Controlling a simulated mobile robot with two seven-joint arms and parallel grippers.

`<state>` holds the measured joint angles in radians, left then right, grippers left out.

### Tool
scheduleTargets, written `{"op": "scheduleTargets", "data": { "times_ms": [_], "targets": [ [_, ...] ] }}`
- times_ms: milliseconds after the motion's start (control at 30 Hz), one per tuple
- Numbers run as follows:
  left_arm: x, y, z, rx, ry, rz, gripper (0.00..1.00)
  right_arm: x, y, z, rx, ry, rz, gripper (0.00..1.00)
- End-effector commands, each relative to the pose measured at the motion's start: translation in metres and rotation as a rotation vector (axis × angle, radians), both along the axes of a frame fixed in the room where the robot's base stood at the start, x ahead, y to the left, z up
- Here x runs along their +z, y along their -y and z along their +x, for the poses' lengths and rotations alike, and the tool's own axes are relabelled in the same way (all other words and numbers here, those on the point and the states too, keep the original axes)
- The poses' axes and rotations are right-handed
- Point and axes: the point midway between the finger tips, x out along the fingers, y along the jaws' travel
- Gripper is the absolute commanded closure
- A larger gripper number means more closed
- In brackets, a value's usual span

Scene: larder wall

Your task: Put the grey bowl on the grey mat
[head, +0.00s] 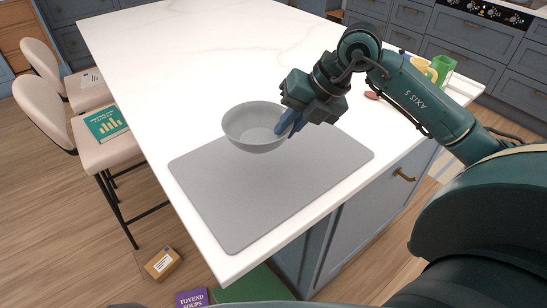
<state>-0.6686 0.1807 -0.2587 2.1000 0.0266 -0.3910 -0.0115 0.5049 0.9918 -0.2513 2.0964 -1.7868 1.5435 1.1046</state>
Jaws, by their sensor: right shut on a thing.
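The grey bowl (252,129) is upright over the back part of the grey mat (262,190), which lies on the white island top. I cannot tell whether the bowl touches the mat or is held just above it. My right gripper (287,124) comes in from the right and is shut on the bowl's right rim with its blue fingers. The fingertip inside the bowl is partly hidden. My left gripper is not in view.
A green container (443,68) and a yellow item (419,65) stand at the island's right edge, behind my right arm. Stools with books stand at left. A small cardboard box (162,264) lies on the floor. The island's back left is clear.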

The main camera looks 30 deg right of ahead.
Motion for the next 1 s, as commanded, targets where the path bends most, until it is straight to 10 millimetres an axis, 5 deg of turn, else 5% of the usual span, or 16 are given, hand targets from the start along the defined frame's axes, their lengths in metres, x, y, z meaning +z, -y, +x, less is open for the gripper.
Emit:
{"op": "scheduleTargets", "data": {
  "times_ms": [200, 600, 1000],
  "targets": [
    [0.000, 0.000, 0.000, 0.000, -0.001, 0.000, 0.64, -0.041, 0.000, -0.001, 0.000, -0.002, 0.001, 1.00],
    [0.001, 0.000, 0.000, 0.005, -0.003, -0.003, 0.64, -0.083, 0.000, 0.000, -0.001, -0.002, 0.002, 1.00],
    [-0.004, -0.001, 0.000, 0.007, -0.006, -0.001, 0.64, -0.091, 0.000, 0.000, 0.000, 0.002, 0.000, 1.00]
  ]
}}
